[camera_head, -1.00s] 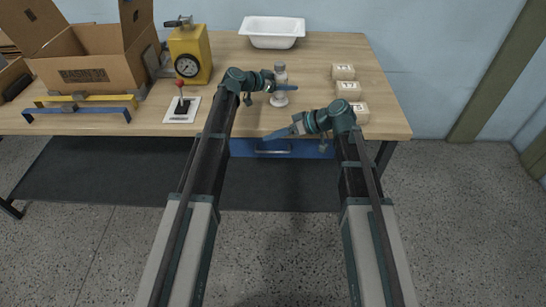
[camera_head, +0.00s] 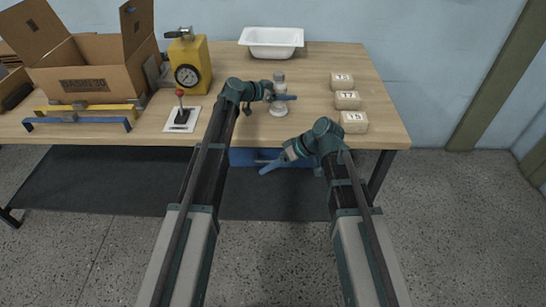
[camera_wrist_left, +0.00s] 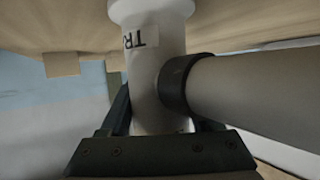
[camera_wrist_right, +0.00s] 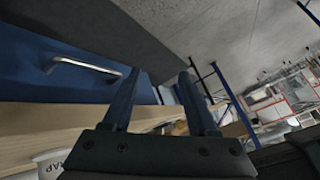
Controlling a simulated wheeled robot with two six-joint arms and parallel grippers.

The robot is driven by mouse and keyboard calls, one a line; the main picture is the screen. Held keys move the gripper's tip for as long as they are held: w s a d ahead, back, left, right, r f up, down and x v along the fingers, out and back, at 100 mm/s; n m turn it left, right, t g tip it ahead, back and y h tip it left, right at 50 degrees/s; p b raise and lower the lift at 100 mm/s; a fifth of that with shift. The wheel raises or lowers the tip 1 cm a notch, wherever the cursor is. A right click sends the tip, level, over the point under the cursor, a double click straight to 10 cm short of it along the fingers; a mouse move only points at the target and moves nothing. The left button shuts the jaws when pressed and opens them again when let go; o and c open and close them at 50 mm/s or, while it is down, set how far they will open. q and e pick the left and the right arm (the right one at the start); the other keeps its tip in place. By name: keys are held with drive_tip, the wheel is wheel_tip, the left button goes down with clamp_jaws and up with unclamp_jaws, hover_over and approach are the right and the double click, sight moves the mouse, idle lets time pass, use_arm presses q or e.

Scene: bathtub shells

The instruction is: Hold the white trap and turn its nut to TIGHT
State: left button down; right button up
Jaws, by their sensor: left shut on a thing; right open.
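The white trap (camera_head: 277,111) stands upright on the wooden table, with a wide foot and a greyish top part (camera_head: 279,78). My left gripper (camera_head: 283,97) is shut on its middle. The left wrist view shows the trap's white body (camera_wrist_left: 150,65) between the fingers, part of a label reading "TR", and a pipe with a dark collar (camera_wrist_left: 178,84) at its side. I cannot make out the nut's TIGHT mark. My right gripper (camera_head: 277,162) is open and empty, in front of the table edge and below the trap; its fingers are apart in the right wrist view (camera_wrist_right: 158,95).
A blue drawer (camera_wrist_right: 50,75) with a metal handle is under the tabletop, close to my right gripper. Three numbered blocks (camera_head: 347,100) stand at the right. A white basin (camera_head: 271,42), yellow gauge unit (camera_head: 190,62), lever plate (camera_head: 182,118) and cardboard box (camera_head: 90,72) are behind or left.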

drive_tip(key=w+r+t+y, duration=0.3)
drive_tip(key=w+r+t, duration=0.2)
drive_tip(key=w+r, duration=0.35)
drive_tip(key=m+t, duration=0.1)
drive_tip(key=t, duration=0.6)
approach(283, 77)
drive_tip(key=x, duration=1.2)
clamp_jaws()
